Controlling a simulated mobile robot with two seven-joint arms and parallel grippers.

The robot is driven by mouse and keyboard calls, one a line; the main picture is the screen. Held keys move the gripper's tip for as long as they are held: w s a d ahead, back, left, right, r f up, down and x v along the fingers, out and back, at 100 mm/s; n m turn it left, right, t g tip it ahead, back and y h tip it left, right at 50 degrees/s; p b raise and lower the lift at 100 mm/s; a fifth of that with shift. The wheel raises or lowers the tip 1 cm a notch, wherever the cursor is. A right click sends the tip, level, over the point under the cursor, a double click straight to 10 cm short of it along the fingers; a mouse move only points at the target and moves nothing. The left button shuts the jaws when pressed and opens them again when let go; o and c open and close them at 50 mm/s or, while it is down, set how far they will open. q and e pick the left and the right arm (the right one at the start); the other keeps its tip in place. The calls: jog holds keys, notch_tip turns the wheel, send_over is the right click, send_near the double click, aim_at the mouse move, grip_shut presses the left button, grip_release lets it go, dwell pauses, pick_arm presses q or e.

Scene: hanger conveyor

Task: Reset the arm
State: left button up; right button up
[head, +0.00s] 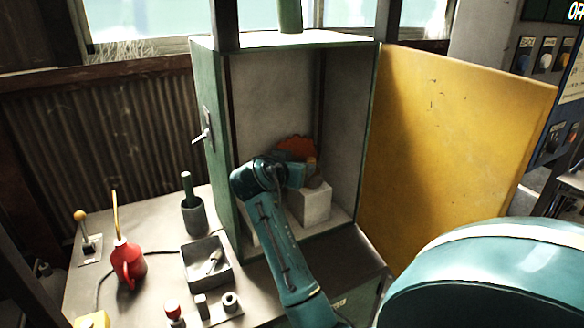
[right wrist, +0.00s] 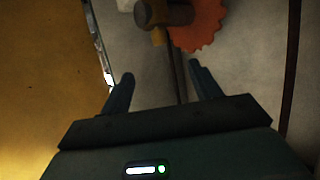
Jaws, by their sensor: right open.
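In the head view my right arm reaches into the open green cabinet (head: 215,130). My right gripper (head: 302,174) is beside a tan upright piece on a pale block (head: 310,206). An orange-red toothed disc (head: 297,145) shows behind the gripper. In the right wrist view the two fingers of my right gripper (right wrist: 163,82) are apart. A thin grey rod (right wrist: 174,65) runs between them in the picture, below a brown and tan fitting (right wrist: 163,14). I cannot tell whether the fingers touch it. The toothed disc (right wrist: 199,24) is just right of the fitting. My left gripper is not in view.
The cabinet's yellow door (head: 455,150) stands open on the right. On the bench (head: 100,285) at the left are a red oil can (head: 128,265), a grey tray (head: 205,268), a dark cup (head: 194,216) and a lever (head: 85,232). A control panel (head: 560,130) is at the far right.

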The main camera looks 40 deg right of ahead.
dwell(0.5)
jog(key=s+a+f+n+y, duration=0.3)
jog(key=s+a+f+n, duration=0.15)
jog(key=f, duration=0.35)
jog(key=s+a+f+n+y, duration=0.35)
jog(key=s+a+f, duration=0.25)
jog(key=f, duration=0.2)
jog(key=s+a+f+n+g+y, duration=0.1)
jog(key=s+a+f+n+y, duration=0.2)
jog(key=s+a, duration=0.4)
jog(key=s+a+f+n+g+y, duration=0.1)
jog(key=s+a+f+n+y, duration=0.25)
jog(key=s+a, duration=0.4)
jog(key=w+a+f+n+t+y+p, duration=0.1)
jog(key=w+a+f+t+y+p, duration=0.1)
jog(key=w+a+t+y+p, duration=0.1)
jog(key=w+a+t, duration=0.1)
jog(key=a+t, duration=0.1)
jog(key=t, duration=0.1)
jog(key=shift+a+f+t, duration=0.35)
jog(key=shift+a+t, duration=0.05)
